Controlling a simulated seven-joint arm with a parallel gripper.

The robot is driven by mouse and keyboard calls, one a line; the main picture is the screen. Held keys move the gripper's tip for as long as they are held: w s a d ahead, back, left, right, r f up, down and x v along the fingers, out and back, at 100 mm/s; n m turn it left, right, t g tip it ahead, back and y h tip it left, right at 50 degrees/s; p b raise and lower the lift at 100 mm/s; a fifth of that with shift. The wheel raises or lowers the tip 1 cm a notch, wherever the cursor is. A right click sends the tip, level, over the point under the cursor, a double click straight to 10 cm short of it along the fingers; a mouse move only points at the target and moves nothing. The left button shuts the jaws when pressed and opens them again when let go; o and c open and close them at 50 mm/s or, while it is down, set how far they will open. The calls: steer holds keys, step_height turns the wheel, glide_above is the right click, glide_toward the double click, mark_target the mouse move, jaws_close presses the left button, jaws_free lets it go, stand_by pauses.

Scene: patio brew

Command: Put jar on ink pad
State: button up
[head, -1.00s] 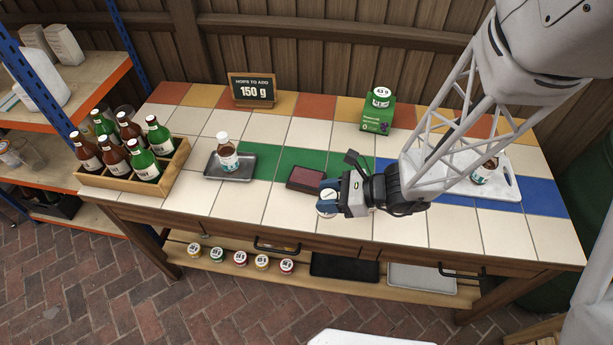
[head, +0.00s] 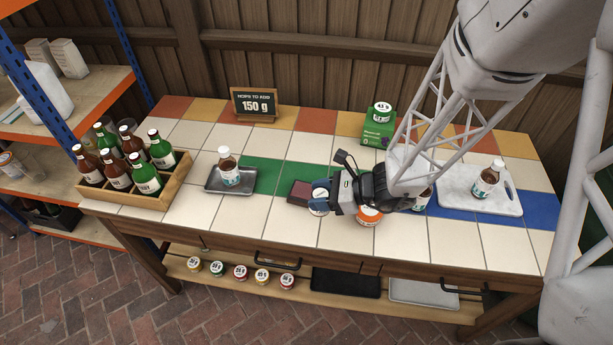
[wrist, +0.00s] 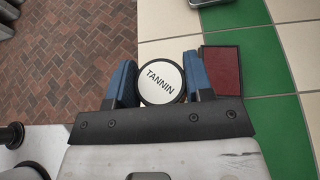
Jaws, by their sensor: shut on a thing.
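The jar has a round white lid reading TANNIN (wrist: 160,82). In the wrist view it sits between the two blue fingers of my gripper (wrist: 160,90), which is shut on it. In the head view the jar (head: 318,208) shows at the front-left end of my gripper (head: 320,198), partly hidden by the fingers. The ink pad, a dark red rectangle (wrist: 222,68), lies just right of the jar in the wrist view. In the head view the ink pad (head: 299,192) is just behind and left of the jar. I cannot tell how high the jar is above the tiles.
A bottle (head: 228,171) stands on a grey tray (head: 214,186) to the left. An orange-lidded jar (head: 369,216) and a partly hidden bottle (head: 421,199) stand near my arm. A marble board (head: 459,193) with another bottle (head: 486,180) is at right. A bottle crate (head: 124,201) is far left.

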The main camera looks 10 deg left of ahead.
steer(key=w+a+f, duration=0.1)
steer(key=w+a, duration=0.3)
steer(key=w, duration=0.5)
steer(key=shift+a, duration=0.35)
steer(key=shift+w, duration=0.1)
steer(key=shift+f, duration=0.1)
steer(key=shift+f, duration=1.65)
steer(key=shift+f, duration=0.1)
steer(key=o, duration=1.2)
steer(key=shift+o, duration=0.2)
steer(key=shift+d, duration=0.1)
steer(key=v, duration=1.2)
